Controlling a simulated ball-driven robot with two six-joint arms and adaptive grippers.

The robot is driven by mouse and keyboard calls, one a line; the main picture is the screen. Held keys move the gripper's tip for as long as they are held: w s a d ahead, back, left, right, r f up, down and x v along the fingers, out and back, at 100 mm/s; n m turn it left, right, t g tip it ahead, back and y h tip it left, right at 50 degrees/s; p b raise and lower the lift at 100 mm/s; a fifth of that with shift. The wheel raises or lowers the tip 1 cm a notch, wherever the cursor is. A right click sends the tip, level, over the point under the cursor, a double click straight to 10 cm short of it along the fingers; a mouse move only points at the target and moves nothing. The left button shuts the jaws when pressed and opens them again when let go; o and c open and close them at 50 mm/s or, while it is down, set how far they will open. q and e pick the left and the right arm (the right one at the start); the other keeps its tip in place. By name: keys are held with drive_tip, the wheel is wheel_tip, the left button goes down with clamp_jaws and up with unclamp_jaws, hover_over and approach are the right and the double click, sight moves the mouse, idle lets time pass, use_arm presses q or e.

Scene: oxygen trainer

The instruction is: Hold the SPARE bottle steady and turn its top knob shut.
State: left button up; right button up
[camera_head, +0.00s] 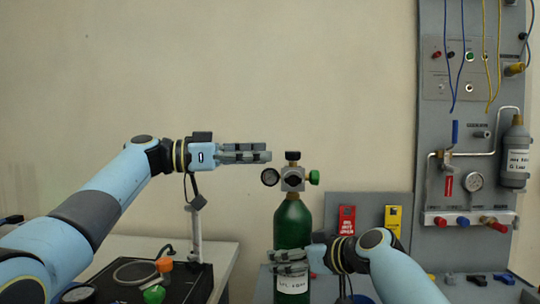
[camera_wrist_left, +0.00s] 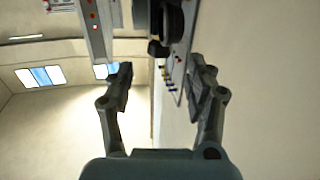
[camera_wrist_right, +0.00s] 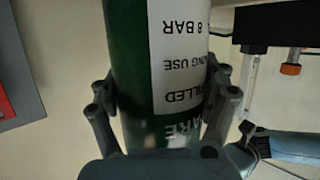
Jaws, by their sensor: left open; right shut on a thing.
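The SPARE bottle (camera_head: 291,222) is a green cylinder with a white label, standing upright right of centre in the head view. On top it carries a metal valve block (camera_head: 292,178) with a black top knob (camera_head: 292,156), a round gauge (camera_head: 270,177) and a green side knob (camera_head: 314,177). My right gripper (camera_head: 290,262) is shut around the bottle's lower body, and its fingers flank the green wall and label (camera_wrist_right: 178,70) in the right wrist view. My left gripper (camera_head: 268,152) is open, level with the top knob and just left of it. In the left wrist view a dark knob shape (camera_wrist_left: 168,22) shows beyond its spread fingers (camera_wrist_left: 160,85).
A grey wall panel (camera_head: 432,120) with hoses, a gauge and a small cylinder (camera_head: 516,155) stands at the right. Red (camera_head: 346,219) and yellow (camera_head: 393,218) tags hang behind the bottle. A dark case (camera_head: 140,275) lies at lower left. The wall above is clear.

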drive_tip(key=o, duration=1.7)
